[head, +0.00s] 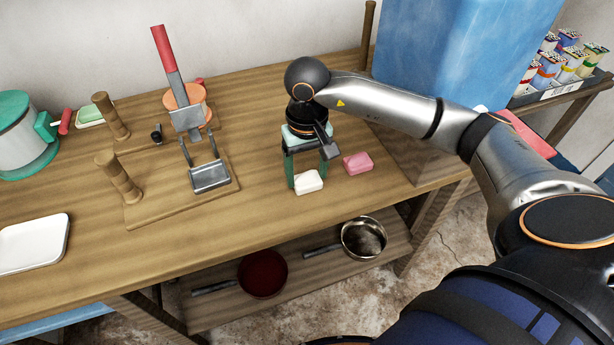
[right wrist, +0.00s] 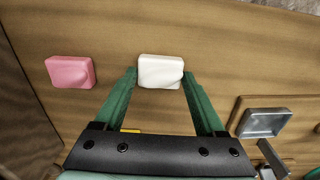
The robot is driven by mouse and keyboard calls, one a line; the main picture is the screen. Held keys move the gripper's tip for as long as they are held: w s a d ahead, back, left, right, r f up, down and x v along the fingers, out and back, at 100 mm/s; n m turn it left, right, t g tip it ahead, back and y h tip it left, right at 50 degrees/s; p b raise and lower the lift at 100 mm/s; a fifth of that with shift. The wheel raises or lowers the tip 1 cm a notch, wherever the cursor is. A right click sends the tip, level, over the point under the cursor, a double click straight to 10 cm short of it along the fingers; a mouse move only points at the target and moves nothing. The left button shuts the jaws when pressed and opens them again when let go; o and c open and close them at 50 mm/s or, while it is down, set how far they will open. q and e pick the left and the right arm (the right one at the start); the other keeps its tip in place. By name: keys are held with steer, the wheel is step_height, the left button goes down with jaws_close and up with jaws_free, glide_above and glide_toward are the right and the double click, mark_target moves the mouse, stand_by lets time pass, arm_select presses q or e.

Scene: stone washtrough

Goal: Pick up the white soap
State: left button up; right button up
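The white soap (head: 309,181) lies on the wooden table near its front edge, and it also shows in the right wrist view (right wrist: 161,71). My right gripper (head: 308,184) points down over it. In the right wrist view the two green fingers (right wrist: 160,78) are apart, with their tips at the left and right sides of the soap. I cannot tell whether either finger touches it. The soap rests flat on the wood. My left gripper is not in view.
A pink soap (head: 357,163) lies close to the right of the white one. A wooden board with a metal press (head: 210,177) stands to the left. A blue container (head: 420,50) is behind my right arm. Pans (head: 262,274) sit on the lower shelf. A white tray (head: 34,243) is far left.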

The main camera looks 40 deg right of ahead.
steer(key=c, duration=0.8)
steer(key=shift+r, duration=0.1)
steer(key=shift+c, duration=0.2)
